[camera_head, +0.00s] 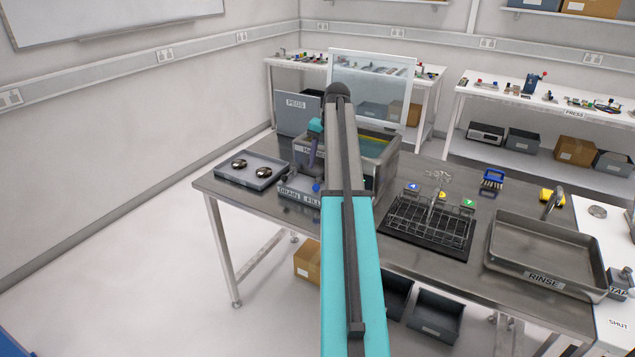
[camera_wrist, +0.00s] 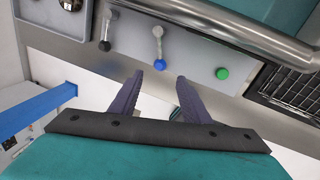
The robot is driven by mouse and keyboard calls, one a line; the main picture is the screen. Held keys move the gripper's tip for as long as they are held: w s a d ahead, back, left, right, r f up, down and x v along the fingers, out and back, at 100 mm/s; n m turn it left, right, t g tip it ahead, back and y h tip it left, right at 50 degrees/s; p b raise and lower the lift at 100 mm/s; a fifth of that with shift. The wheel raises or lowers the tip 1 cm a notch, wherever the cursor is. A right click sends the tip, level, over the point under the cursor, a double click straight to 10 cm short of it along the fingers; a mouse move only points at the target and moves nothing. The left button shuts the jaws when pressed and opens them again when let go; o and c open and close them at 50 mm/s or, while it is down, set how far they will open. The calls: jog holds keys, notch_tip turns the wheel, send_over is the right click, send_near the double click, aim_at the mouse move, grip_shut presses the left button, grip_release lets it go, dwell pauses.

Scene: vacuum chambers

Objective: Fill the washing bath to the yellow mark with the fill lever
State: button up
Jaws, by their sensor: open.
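The washing bath (camera_head: 392,165) stands on the steel bench, partly hidden behind my arm. A yellow line (camera_head: 375,139) shows on its inner wall above bluish liquid; the exact level is unclear. In the wrist view, a lever with a blue knob (camera_wrist: 158,64) stands on the bath's front panel. The knob (camera_head: 316,187) is by the FILL label in the head view. A black-knobbed lever (camera_wrist: 105,46) is to its left, by the DRAIN label. My gripper (camera_wrist: 160,80) is open and empty, its purple fingertips just below the blue knob in the picture; contact cannot be told.
A green button (camera_wrist: 222,73) is right of the levers. A grey tray (camera_head: 252,170) with two round parts lies left of the bath. A wire rack (camera_head: 430,222) and the RINSE basin (camera_head: 545,255) are to the right. A clear raised panel (camera_head: 371,85) stands behind the bath.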

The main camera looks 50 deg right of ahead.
aim_at(317, 185)
jog(key=shift+w+a+f+p, duration=0.1)
jog(key=shift+w+f+p, duration=0.25)
jog(key=shift+f, duration=1.1)
jog(key=shift+w+a+f+p, duration=0.2)
jog(key=shift+f+p, duration=0.25)
jog(key=shift+f, duration=1)
jog(key=shift+w+a+f+p, duration=0.1)
jog(key=shift+w+f+p, duration=0.25)
jog(key=shift+f, duration=1.1)
jog(key=shift+s, duration=0.15)
grip_shut()
